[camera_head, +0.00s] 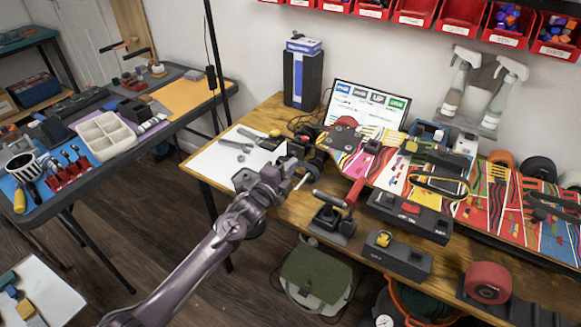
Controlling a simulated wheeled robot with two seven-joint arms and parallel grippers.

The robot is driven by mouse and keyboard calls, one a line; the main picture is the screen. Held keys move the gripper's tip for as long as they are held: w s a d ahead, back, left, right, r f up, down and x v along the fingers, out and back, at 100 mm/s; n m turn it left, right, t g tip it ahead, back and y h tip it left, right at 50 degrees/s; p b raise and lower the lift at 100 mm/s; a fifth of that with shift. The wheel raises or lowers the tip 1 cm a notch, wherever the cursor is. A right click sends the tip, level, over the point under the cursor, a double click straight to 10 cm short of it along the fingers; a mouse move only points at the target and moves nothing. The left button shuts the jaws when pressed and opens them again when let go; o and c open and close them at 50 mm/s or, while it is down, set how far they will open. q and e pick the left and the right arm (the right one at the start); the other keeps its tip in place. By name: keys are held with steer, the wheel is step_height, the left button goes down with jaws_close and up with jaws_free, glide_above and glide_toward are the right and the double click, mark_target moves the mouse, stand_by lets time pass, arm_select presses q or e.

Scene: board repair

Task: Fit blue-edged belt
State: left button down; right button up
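My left arm reaches in from the bottom, and its gripper (304,176) is over the front left of the wooden workbench, beside a red-handled clamp stand (336,217). The fingers look curved and small, and I cannot tell whether they hold anything. A brightly patterned board (362,165) lies along the bench to the right of the gripper, apart from it. A dark loop with yellowish edges (440,187) lies at the board near its middle; it looks like a belt. I cannot make out a belt with a blue edge. My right gripper is not in view.
Dark fixture boxes (408,217) and (397,256) stand along the bench front. A white sheet (217,166) with tools lies left. Spray bottles (461,80) and red bins (463,16) are behind.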

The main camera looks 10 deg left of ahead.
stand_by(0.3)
arm_select(q)
steer(key=shift+w+d+f+b, duration=0.15)
steer(key=shift+w+b, duration=0.4)
steer(key=shift+b, duration=0.1)
steer(key=shift+b+x, duration=0.65)
steer(key=shift+x, duration=0.15)
steer(key=shift+s+d+y+p, duration=0.1)
steer(key=shift+y+p, duration=0.2)
stand_by(0.6)
steer(key=c, duration=1.6)
jaws_free()
steer(key=shift+c, duration=1)
